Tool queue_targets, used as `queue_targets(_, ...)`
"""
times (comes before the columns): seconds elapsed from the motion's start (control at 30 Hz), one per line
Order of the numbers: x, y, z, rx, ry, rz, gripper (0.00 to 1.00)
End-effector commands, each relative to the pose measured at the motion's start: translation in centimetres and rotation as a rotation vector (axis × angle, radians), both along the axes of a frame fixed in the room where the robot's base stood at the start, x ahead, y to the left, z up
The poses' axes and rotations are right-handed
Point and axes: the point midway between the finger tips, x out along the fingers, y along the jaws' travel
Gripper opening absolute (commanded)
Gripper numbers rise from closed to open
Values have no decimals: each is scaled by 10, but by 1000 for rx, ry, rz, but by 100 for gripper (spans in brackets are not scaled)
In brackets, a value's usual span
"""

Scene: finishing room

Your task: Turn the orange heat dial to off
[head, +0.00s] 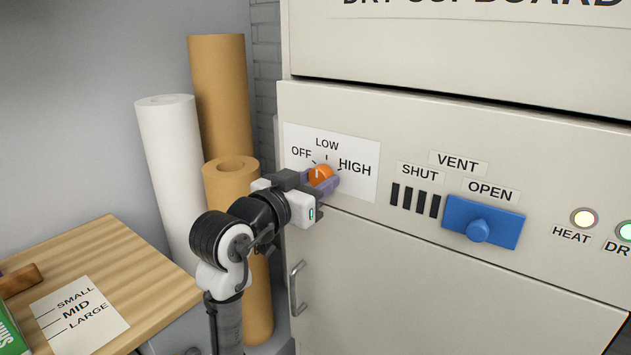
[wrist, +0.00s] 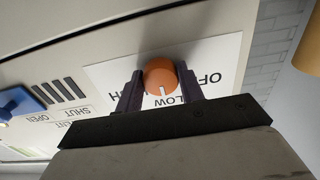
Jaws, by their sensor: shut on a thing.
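The orange heat dial (head: 320,176) sits on a white label plate (head: 360,183) marked OFF, LOW and HIGH on the cupboard front. My gripper (head: 321,182) reaches it from the lower left and is shut on it. In the wrist view the dial (wrist: 160,75) is between the two dark fingers of my gripper (wrist: 160,88), one on each side. The dial's white pointer line is turned toward LOW, roughly upward in the head view. The fingers and palm cover parts of the lettering in the wrist view.
A blue vent slider (head: 483,222) is at OPEN, right of the dial. The heat lamp (head: 584,217) glows pale yellow. A door handle (head: 297,288) is below my gripper. Paper rolls (head: 168,160) stand behind my arm; a wooden bench (head: 130,262) is at left.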

Motion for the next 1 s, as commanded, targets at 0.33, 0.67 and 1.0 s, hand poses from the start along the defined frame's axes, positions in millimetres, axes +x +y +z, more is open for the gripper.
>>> queue_targets(0.33,0,-1,3,-87,63,-3,15)
queue_targets(0.67,-1,-2,5,-311,228,-2,15)
queue_targets(1.0,-1,-2,5,-567,415,-1,15)
